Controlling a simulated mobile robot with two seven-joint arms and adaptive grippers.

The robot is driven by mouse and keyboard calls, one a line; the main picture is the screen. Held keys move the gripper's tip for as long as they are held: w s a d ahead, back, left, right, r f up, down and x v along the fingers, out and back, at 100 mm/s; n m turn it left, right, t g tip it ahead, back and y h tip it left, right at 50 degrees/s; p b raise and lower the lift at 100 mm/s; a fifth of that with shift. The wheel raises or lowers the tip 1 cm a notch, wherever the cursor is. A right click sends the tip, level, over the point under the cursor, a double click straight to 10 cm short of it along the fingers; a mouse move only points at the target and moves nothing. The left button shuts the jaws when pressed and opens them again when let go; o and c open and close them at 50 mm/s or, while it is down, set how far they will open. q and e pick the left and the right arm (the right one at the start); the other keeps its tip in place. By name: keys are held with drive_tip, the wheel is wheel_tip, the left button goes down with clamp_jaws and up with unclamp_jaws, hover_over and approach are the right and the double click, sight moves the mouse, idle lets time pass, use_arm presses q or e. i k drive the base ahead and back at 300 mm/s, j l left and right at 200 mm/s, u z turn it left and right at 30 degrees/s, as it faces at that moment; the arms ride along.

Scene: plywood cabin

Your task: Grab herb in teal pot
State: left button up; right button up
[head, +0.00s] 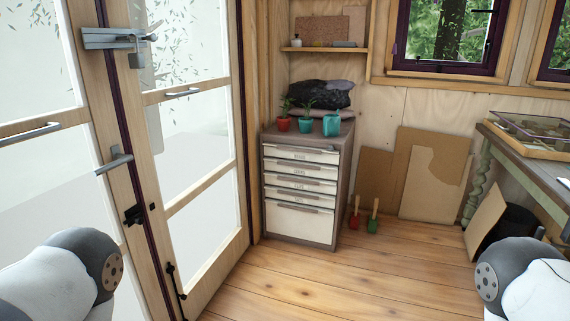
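A small leafy herb (307,109) grows in a teal pot (305,126) on top of the drawer cabinet (345,140) against the back wall. A red pot (284,125) with a similar small plant stands just left of it. A brighter teal vessel (332,125), perhaps a watering can, stands just right of it. All three are upright near the cabinet's front edge. Parts of my arms show at the lower left and lower right, well apart from the cabinet. Neither of my grippers is in view.
A dark bag (320,94) lies behind the pots. Glazed doors (190,130) stand at the left. Two small hand tools (373,216) and boards (435,180) lean by the back wall. A workbench (500,142) stands right. The wooden floor (310,275) before the cabinet is clear.

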sight(305, 123)
drive_tip(key=i+j, duration=0.1)
drive_tip(key=i, duration=0.35)
drive_tip(key=i+j+z, duration=0.15)
drive_tip(key=i, duration=0.3)
drive_tip(key=i+j, duration=0.1)
drive_tip(key=i, duration=0.35)
drive_tip(key=i+j+z, duration=0.1)
drive_tip(key=i, duration=0.35)
drive_tip(key=i+j, duration=0.2)
drive_tip(key=i, duration=0.25)
drive_tip(key=z, duration=0.05)
